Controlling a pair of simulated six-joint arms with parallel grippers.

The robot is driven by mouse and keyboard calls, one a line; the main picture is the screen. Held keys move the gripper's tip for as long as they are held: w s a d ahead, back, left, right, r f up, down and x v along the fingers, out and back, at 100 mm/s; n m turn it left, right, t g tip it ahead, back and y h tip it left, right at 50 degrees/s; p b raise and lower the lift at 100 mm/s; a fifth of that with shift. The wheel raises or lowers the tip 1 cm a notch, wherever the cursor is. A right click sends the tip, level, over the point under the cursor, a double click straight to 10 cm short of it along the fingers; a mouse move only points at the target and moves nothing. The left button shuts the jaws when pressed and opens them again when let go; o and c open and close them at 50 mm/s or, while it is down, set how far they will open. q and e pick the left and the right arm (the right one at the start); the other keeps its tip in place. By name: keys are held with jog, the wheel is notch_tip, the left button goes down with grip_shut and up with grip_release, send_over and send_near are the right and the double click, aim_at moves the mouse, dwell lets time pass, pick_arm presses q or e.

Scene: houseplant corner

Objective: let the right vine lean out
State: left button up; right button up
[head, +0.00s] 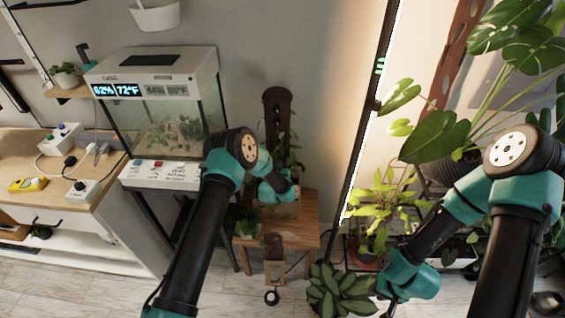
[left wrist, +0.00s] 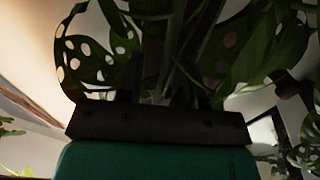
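A climbing vine (head: 284,150) with small dark leaves grows against a dark upright board (head: 276,103) on the wooden stool (head: 306,228). Whether this is the task's right vine I cannot tell. My left wrist reaches in front of it, and the left gripper (head: 284,187) is mostly hidden by its own links. In the left wrist view, dark leaves with holes (left wrist: 90,50) and stems fill the space beyond the gripper's dark body. The left fingertips are lost among them. My right gripper (head: 391,298) hangs low beside a striped-leaf plant, its fingers too small to read.
A glass terrarium (head: 180,125) stands left of my left arm. A bright upright lamp bar (head: 366,125) stands between the stool and the large potted plants (head: 437,136) at right. The striped-leaf plant (head: 338,290) is on the floor. A small hanging frame (head: 274,272) is below the stool top.

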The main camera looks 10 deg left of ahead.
pick_arm(q)
jog(key=shift+c, duration=0.3)
grip_shut()
dwell(0.3)
